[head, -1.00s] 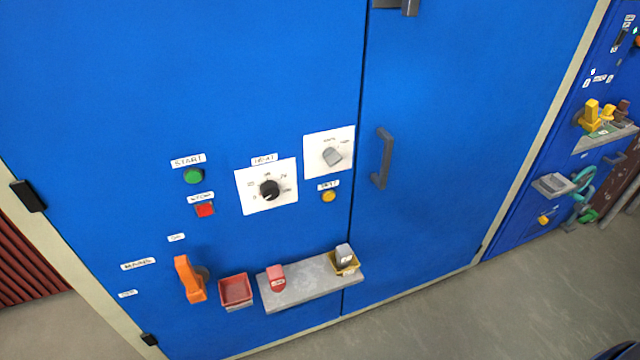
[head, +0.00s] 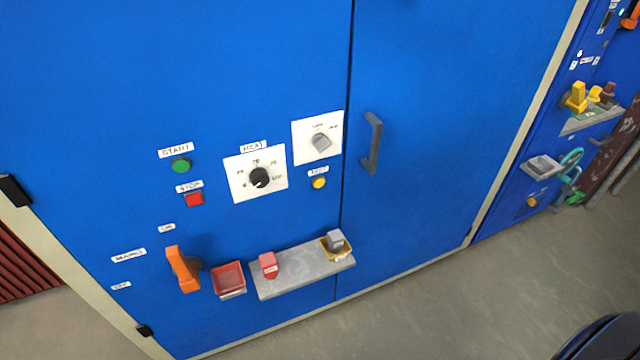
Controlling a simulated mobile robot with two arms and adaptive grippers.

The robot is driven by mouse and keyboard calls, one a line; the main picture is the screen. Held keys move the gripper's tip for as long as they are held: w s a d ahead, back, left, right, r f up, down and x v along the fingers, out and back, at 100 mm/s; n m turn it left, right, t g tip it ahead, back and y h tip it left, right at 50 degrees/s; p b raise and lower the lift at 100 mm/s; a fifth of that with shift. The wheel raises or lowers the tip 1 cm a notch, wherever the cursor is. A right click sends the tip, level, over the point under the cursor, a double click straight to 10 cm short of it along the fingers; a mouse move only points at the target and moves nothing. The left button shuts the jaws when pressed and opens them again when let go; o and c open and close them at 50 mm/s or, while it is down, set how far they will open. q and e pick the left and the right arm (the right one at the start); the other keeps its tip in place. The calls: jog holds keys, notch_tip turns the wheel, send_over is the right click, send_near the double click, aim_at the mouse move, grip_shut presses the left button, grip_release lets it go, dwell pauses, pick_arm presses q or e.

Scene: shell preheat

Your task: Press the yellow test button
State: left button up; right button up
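The yellow test button (head: 319,183) is a small round button on the blue cabinet front. A small white label (head: 318,171) sits just above it, and a white plate with a grey knob (head: 321,142) is above that. The heat dial (head: 259,178) with its black knob is to its left. Neither of my grippers shows in the head view, and nothing covers the button.
A green start button (head: 181,165) and red stop button (head: 194,199) are further left. Below are an orange mains handle (head: 182,270), a red tray (head: 228,279) and a grey shelf (head: 300,272) holding tags. A grey door handle (head: 372,143) stands out at right.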

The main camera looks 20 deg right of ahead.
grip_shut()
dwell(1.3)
